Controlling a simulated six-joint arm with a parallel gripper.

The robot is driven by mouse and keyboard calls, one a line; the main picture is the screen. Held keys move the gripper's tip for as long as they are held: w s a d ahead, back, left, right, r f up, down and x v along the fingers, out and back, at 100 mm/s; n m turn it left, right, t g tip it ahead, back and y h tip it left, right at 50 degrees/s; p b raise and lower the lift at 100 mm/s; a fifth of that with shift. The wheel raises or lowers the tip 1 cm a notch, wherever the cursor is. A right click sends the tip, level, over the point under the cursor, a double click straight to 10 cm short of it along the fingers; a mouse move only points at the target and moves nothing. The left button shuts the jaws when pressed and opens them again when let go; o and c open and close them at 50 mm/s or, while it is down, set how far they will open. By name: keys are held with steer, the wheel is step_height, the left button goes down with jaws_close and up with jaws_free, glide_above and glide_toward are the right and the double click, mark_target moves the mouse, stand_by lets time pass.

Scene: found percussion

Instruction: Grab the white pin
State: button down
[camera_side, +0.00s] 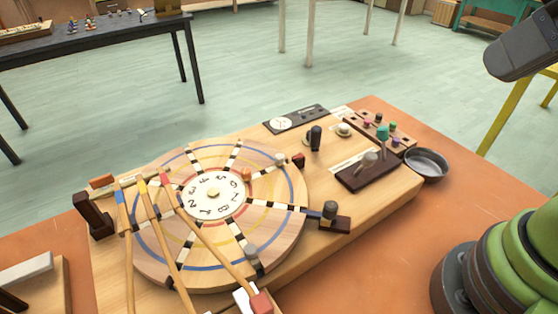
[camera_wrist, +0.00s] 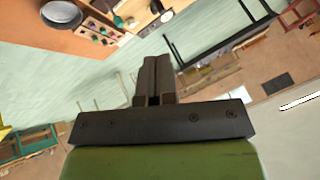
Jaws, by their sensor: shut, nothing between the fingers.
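A small pale, whitish pin (camera_side: 280,159) stands near the far right rim of the round wooden wheel (camera_side: 283,222), and looks like the white pin. An orange pin (camera_side: 246,174) and a grey pin (camera_side: 250,251) also stand on the wheel. My gripper (camera_wrist: 156,60) shows in the wrist view with its dark fingers together and nothing between them. It is well away from the wheel, and no pin can be made out near the fingers. In the side view a dark part of my arm hangs at the upper right, apart from the board.
The wheel's board carries mallets with coloured heads lying across the left, a black lever (camera_side: 315,137), a white knob (camera_side: 344,129) and a dark block with a grey knob (camera_side: 368,160). A peg rack (camera_side: 383,133) and a grey bowl (camera_side: 426,163) lie at right. Space above the wheel's right half is clear.

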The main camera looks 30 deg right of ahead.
steer(key=c, duration=1)
jaws_free()
steer(key=shift+o, duration=0.2)
steer(key=m+g+h, duration=0.2)
steer(key=m+g, duration=0.1)
steer(key=g, duration=0.4)
glide_above(279, 156)
steer(key=f, duration=1.7)
steer(key=shift+s, duration=0.25)
steer(key=shift+w+f, duration=0.15)
steer(key=shift+f, duration=1.35)
steer(key=shift+w+f, duration=0.1)
steer(key=shift+f, duration=1.35)
